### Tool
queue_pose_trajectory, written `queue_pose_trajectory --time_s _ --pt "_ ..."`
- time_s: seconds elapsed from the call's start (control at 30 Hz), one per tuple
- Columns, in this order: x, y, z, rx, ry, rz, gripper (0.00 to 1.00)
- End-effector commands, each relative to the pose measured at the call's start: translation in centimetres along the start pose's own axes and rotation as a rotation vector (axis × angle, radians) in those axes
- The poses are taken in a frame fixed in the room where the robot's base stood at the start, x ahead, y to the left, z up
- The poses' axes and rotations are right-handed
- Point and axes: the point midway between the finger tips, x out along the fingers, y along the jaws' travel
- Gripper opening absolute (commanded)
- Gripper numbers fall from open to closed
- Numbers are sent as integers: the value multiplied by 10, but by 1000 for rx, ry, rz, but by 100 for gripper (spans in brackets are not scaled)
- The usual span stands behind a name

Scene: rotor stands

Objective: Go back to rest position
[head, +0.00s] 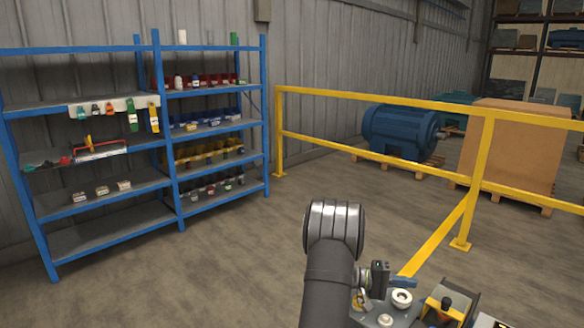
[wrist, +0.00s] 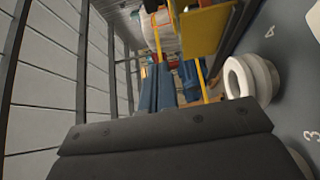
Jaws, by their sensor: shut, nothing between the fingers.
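My gripper (wrist: 157,78) shows in the wrist view as two blue-grey fingers close together beyond a wide dark plate. It is shut and holds nothing. In the head view my dark arm with its silver-ringed joint rises at bottom centre, and I cannot make out the fingers there. A white ring-shaped part (head: 402,298) stands on the work surface right of my arm. It also shows at the right of the wrist view (wrist: 238,78), apart from the fingers. A yellow block with a black knob (head: 445,306) stands further right.
A dark surface with painted numbers (wrist: 285,60) lies at right in the wrist view. A blue shelf rack (head: 165,130) with small parts and tools stands at left. A yellow guard rail (head: 380,100) fronts a blue motor (head: 400,132) and a brown crate (head: 515,150). The floor between is clear.

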Motion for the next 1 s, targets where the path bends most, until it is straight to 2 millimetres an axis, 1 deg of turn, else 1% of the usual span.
queue_pose_trajectory --time_s 0.03,0.33,0.43,0.5,0.7,0.73,1.0 --pt "15 0 2 0 -8 0 0" --pt "74 0 2 0 -7 -1 0" --pt "93 0 6 0 -7 0 0" --pt "84 0 16 -4 -3 0 0" --pt "75 0 42 -4 -6 0 0" --pt "77 0 41 -2 -8 0 0" --pt "101 -2 5 0 -9 -1 0"
